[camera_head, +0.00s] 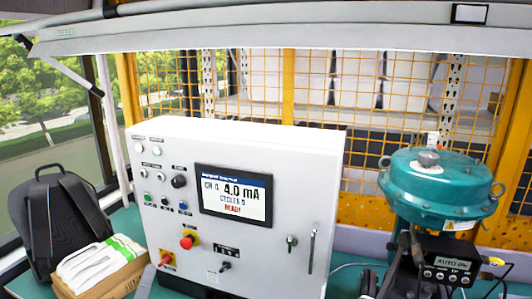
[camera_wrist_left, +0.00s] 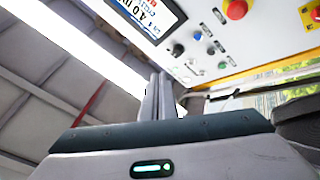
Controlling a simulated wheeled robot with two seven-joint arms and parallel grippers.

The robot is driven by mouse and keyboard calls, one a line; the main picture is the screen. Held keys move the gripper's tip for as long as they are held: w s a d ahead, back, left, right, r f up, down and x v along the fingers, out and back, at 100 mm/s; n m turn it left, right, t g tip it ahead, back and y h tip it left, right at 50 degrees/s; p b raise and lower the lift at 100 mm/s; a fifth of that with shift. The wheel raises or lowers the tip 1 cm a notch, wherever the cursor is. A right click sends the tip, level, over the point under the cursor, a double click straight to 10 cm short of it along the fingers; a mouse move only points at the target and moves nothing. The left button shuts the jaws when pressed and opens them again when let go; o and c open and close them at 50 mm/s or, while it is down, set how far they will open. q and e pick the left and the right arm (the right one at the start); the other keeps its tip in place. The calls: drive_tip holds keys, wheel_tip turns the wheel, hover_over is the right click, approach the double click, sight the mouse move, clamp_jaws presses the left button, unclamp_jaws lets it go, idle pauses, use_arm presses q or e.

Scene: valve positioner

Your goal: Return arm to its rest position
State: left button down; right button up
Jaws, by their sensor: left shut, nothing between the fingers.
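My left gripper (camera_wrist_left: 160,76) shows in the left wrist view with its two grey fingers together and nothing between them. Its fingertips point toward the white control cabinet, whose front fills the top of that view, tilted. In the head view the cabinet (camera_head: 150,220) stands in the middle; its screen (camera_head: 235,196) reads 4.0 mA and READY. The left gripper is not clearly made out in the head view. My right gripper is not seen.
A teal valve actuator (camera_head: 440,185) with a positioner display (camera_head: 447,262) stands at the right. A black backpack (camera_head: 60,220) and a box with white gloves (camera_head: 100,262) are at the left. A yellow mesh fence (camera_head: 290,85) is behind.

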use_arm(q)
drive_tip(key=s+d+f+m+g, duration=0.4)
drive_tip(key=d+f+g, duration=0.15)
drive_tip(key=f, duration=0.45)
drive_tip(key=s+d+f+m+g, duration=0.4)
drive_tip(key=f+g, duration=0.2)
drive_tip(key=f, duration=0.3)
drive_tip(key=s+a+f+m+g+y, duration=0.1)
drive_tip(key=s+a+f+g+y, duration=0.2)
drive_tip(key=s, duration=0.4)
drive_tip(key=s+a+f+g+y, duration=0.1)
drive_tip(key=s+f+g, duration=0.2)
drive_tip(key=s+f, duration=0.4)
drive_tip(key=s+a+f+m+g+y, duration=0.1)
drive_tip(key=s+a+f+g, duration=0.2)
drive_tip(key=s, duration=0.5)
drive_tip(key=s+f+g+b, duration=0.2)
drive_tip(key=s+f+b, duration=0.1)
drive_tip(key=f, duration=3.1)
drive_tip(key=s+a+f+g+b, duration=0.1)
drive_tip(key=s+a+f+b, duration=0.1)
drive_tip(key=s+f, duration=1.5)
drive_tip(key=shift+a+f+m+y+b, duration=0.3)
drive_tip(key=shift+f+y+b, duration=0.1)
drive_tip(key=shift+f+b, duration=0.1)
